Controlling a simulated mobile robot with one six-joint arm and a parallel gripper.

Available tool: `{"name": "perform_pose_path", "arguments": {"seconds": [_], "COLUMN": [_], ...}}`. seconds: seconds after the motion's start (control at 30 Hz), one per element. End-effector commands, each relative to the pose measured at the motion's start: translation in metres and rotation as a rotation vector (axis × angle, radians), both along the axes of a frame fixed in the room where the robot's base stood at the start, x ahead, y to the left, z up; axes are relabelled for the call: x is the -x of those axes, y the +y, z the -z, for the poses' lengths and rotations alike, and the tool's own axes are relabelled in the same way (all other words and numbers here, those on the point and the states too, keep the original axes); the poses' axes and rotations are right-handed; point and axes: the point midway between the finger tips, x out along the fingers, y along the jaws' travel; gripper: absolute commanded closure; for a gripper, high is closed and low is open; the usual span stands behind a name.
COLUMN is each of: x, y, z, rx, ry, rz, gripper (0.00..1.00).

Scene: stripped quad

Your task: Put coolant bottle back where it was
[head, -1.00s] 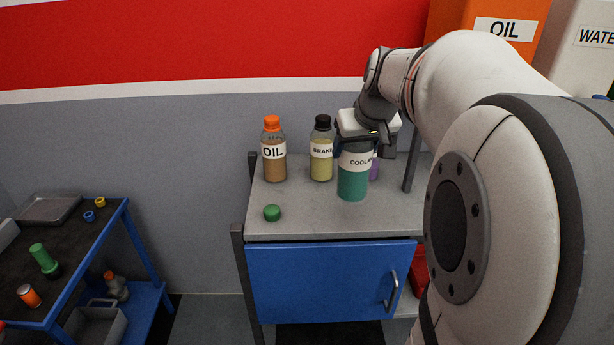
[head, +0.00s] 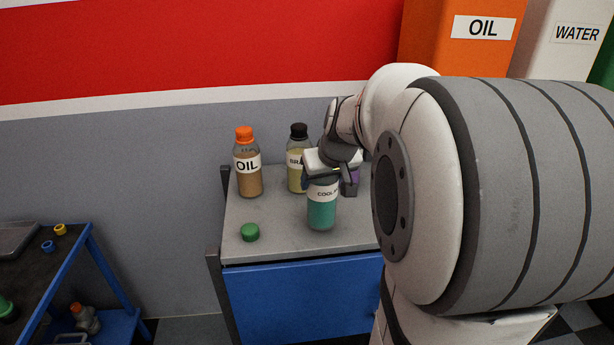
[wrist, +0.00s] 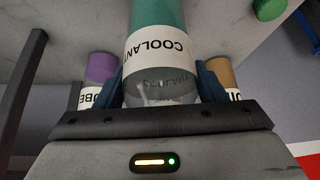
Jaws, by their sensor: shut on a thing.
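The coolant bottle (head: 322,208) is clear with teal liquid and a white label. It is at the front of the grey bench top (head: 275,245) and looks upright. I cannot tell whether its base touches the surface. My gripper (head: 330,172) is shut on its upper part from above and hides its top. In the wrist view the coolant bottle (wrist: 160,55) sits between the two dark blue fingers (wrist: 163,88). A green cap (head: 250,232) lies on the bench to the left of the bottle.
An oil bottle (head: 247,165) with an orange cap and a brake bottle (head: 296,160) with a black cap stand behind. A purple bottle (head: 350,184) is partly hidden behind my gripper. A blue-framed cart (head: 75,265) is at lower left. Bench space lies around the green cap.

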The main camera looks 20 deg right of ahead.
Motion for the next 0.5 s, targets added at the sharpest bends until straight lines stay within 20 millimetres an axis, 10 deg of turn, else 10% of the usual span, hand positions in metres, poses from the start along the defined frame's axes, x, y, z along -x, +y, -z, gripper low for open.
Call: {"name": "perform_pose_path", "arguments": {"seconds": [0.43,0.47,0.5], "x": [-0.0001,0.0004,0.0004], "y": [-0.0009,-0.0008,-0.0009], "z": [0.0161,0.0170,0.0160], "rx": [0.001,0.000,0.000], "ry": [-0.002,0.001,0.001], "rz": [0.003,0.002,0.002], "gripper": [0.83,0.35,0.32]}}
